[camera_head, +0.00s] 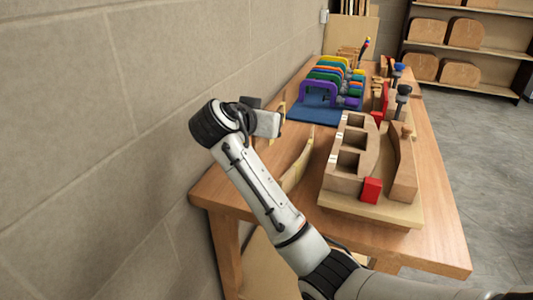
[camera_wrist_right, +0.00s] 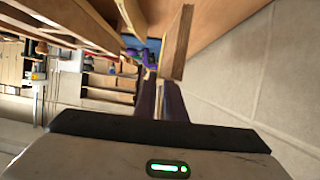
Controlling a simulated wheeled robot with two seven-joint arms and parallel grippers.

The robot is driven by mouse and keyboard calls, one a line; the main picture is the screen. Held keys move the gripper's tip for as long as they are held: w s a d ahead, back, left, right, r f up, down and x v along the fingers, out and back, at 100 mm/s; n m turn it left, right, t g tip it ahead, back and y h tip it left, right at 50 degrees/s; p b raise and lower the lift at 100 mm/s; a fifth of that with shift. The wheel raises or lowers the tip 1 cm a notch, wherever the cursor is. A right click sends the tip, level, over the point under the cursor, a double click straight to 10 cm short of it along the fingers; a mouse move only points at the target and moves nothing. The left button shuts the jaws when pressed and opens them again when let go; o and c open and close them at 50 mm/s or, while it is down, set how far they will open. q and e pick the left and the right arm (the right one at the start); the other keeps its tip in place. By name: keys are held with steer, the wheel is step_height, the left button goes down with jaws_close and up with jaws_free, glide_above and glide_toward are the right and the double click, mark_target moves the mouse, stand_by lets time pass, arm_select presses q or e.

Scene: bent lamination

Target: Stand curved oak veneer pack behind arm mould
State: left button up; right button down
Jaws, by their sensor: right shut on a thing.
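The arm mould (camera_head: 347,165) is a wooden block with square openings, on a pale base board on the bench. My right gripper (camera_head: 276,123) is over the bench's wall side, beyond the mould's left side. It is shut on a thin, light wooden piece (camera_head: 283,106), which looks like the curved oak veneer pack. In the right wrist view that piece (camera_wrist_right: 179,44) rises from between the fingertips (camera_wrist_right: 162,84). Whether its lower edge touches the bench is unclear. A second curved strip (camera_head: 302,163) stands on edge between the wall and the mould. My left gripper is out of view.
A curved wooden block (camera_head: 403,165) and a red block (camera_head: 371,190) are at the mould's right and front. A blue base (camera_head: 305,112) with coloured arches stands farther back. The wall (camera_head: 160,90) is close on the left. The bench's front right corner (camera_head: 440,245) is clear.

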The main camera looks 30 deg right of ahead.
steer(key=shift+w+d+g, duration=0.3)
steer(key=shift+w, duration=0.3)
steer(key=shift+m+h, duration=0.3)
steer(key=shift+m, duration=0.1)
step_height(320, 180, down, 10)
steer(key=shift+w+d+r, duration=0.1)
steer(key=shift+w+r, duration=0.05)
steer(key=c, duration=1.8)
jaws_free()
